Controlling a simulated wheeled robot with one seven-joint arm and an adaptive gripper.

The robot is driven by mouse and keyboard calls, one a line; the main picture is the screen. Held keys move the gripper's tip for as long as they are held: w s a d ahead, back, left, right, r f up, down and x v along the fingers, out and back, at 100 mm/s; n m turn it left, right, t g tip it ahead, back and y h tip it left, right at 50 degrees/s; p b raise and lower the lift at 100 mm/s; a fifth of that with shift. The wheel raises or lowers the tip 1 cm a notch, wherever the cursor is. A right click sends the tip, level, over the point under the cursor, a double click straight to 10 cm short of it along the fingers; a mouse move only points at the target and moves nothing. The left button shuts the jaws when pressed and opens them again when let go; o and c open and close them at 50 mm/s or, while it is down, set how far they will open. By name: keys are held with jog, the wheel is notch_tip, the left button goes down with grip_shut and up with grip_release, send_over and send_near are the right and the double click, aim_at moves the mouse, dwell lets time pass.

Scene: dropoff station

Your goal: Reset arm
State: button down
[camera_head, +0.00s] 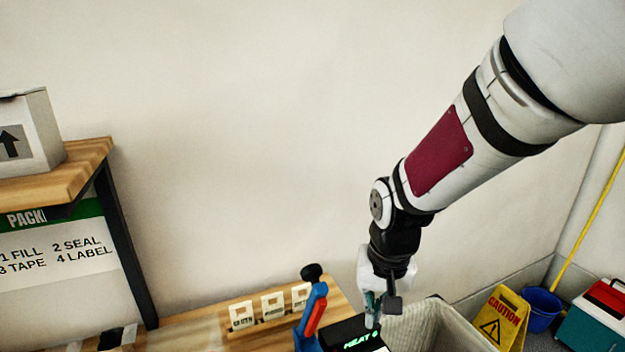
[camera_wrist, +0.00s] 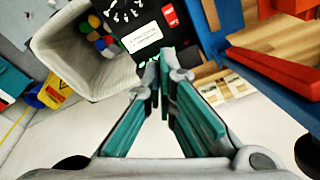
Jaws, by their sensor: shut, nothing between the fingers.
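My gripper (camera_head: 371,312) hangs at the end of my arm, pointing down, in front of the wall and above the right part of the wooden bench. In the wrist view my gripper (camera_wrist: 160,68) has its teal fingers closed together at the tips with nothing between them. Past the tips lies a black device (camera_wrist: 165,12) with a white label and a red mark. In the head view this black device (camera_head: 345,337) shows green lit letters, partly cut off by the frame's lower edge.
A grey-white bin (camera_wrist: 58,52) holding colourful pieces stands beside the black device. A blue and red tool (camera_head: 311,318) stands on the bench (camera_head: 190,322) near small cards (camera_head: 272,305). A yellow caution sign (camera_head: 501,315), blue bucket (camera_head: 541,307) and teal cooler (camera_head: 592,325) are at right.

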jog(key=s+d+r+t, duration=0.2)
jog(key=s+d+r, duration=0.2)
jog(key=s+r, duration=0.3)
jog(key=s+d+r+n+t, duration=0.1)
jog(key=s+d+r, duration=0.3)
jog(key=s+r, duration=0.4)
jog(key=shift+r+t+b, duration=0.3)
jog(key=shift+r+t, duration=0.2)
jog(key=shift+s, duration=0.1)
dwell(0.5)
